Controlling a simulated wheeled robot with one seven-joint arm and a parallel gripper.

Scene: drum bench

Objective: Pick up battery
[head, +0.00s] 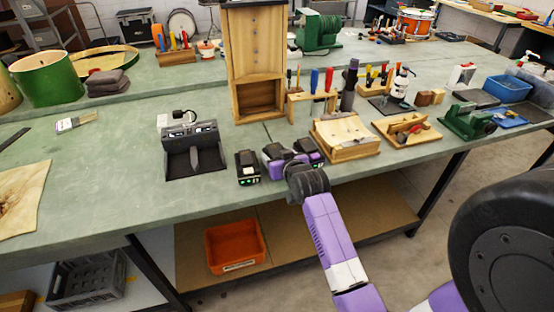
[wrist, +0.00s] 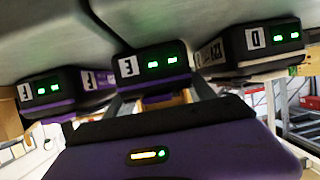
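Several dark batteries with green lights stand in a row near the bench's front edge: an all-dark one (head: 248,167), a purple-and-black one (head: 273,160) and another purple one (head: 309,151). The wrist view, upside down, shows a labelled middle battery (wrist: 152,66) straight ahead, a dark one (wrist: 262,46) to the right and purple ones (wrist: 48,91) to the left. My gripper (wrist: 160,95) is open, its two fingers apart and pointing at the middle battery. Whether they touch it is unclear. In the head view, my wrist hides the fingertips.
A dark grey stand (head: 194,150) is left of the batteries, and a wooden box with a sloped top (head: 345,137) is to the right. A tall wooden cabinet (head: 256,60) stands behind. An orange bin (head: 235,247) is on the lower shelf. The bench's left front is mostly clear.

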